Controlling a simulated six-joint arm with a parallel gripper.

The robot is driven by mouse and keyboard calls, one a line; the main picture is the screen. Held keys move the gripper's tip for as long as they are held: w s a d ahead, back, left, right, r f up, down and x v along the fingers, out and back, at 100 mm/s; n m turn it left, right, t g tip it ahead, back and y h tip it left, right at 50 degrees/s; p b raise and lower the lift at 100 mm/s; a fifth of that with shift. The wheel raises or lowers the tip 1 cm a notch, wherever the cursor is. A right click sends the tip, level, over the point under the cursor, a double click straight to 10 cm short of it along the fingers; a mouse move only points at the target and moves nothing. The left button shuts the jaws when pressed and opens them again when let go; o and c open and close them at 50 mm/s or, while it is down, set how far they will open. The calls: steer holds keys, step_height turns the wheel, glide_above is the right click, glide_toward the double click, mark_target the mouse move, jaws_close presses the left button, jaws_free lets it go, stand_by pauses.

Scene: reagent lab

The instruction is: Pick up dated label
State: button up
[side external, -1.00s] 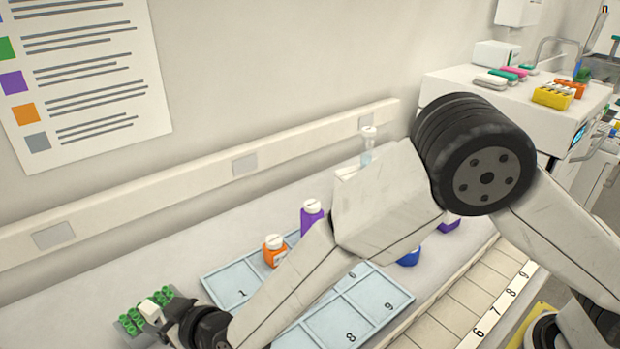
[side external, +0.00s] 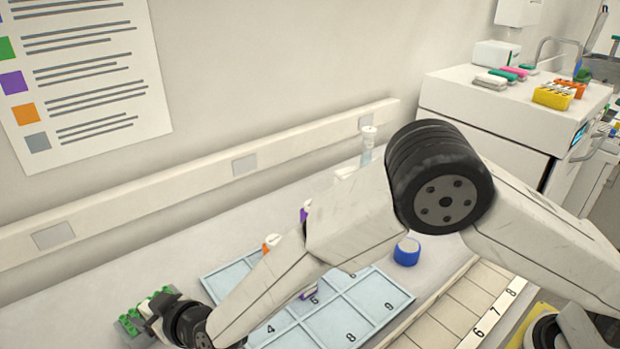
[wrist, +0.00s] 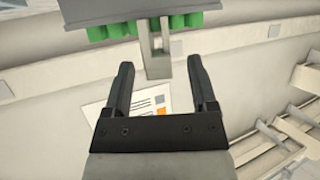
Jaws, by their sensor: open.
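No dated label can be made out for certain in either view. My gripper (wrist: 160,68) is open, with its two dark fingers apart in the wrist view. A grey block with a slotted tab (wrist: 160,45) shows between and beyond the fingertips; I cannot tell whether it is the label.
An orange bottle (side external: 271,242) and a blue-banded jar (side external: 407,252) stand nearby. A clear vessel (side external: 368,145) stands near the wall.

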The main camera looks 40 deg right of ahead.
mark_target(144, 307)
steer(key=shift+x, duration=1.75)
jaws_close()
